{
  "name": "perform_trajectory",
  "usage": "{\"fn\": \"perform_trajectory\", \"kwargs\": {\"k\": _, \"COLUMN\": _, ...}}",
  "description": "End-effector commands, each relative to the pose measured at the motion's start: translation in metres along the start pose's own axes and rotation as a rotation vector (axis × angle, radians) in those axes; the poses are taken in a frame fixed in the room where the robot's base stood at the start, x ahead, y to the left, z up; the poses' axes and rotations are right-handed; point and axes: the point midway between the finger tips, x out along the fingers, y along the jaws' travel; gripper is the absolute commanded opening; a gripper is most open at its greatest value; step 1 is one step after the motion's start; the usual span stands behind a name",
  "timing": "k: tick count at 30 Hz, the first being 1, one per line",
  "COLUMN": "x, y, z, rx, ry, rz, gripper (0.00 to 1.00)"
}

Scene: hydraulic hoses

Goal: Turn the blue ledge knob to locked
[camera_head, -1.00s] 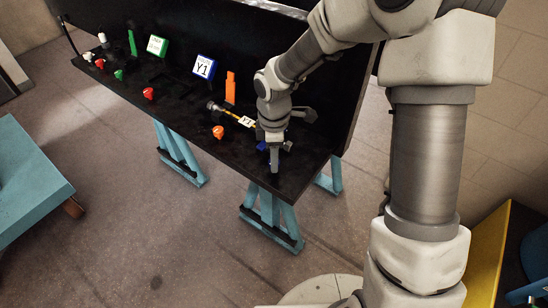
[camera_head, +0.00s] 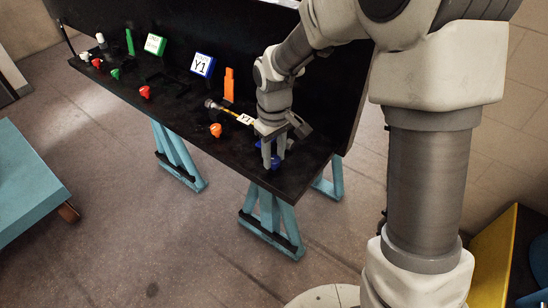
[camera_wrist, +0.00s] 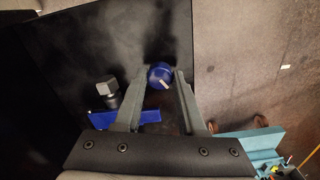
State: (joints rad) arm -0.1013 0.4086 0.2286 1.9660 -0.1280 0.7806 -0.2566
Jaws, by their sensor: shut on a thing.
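The blue ledge knob (camera_wrist: 160,75) is round with a pale pointer line on its face. In the wrist view it sits between the fingertips of my gripper (camera_wrist: 161,80), which are shut on its two sides. In the head view my gripper (camera_head: 273,164) reaches down to the right end of the black ledge (camera_head: 225,155), and a little of the blue knob shows between and below the fingers. The pointer line slants down to the right in the wrist view. I cannot make out any locked or unlocked mark beside the knob.
An orange knob (camera_head: 215,130), an orange upright (camera_head: 229,84) and a yellow hose tagged Y1 (camera_head: 245,119) are further left. Open floor lies in front.

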Motion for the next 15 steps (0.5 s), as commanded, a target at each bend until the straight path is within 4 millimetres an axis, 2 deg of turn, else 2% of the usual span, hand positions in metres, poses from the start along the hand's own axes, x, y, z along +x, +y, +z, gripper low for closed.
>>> {"fn": "perform_trajectory", "kwargs": {"k": 15, "x": 0.0002, "y": 0.0003, "z": -0.0004, "rx": 0.416, "ry": 0.001, "rz": 0.001, "gripper": 0.0}}
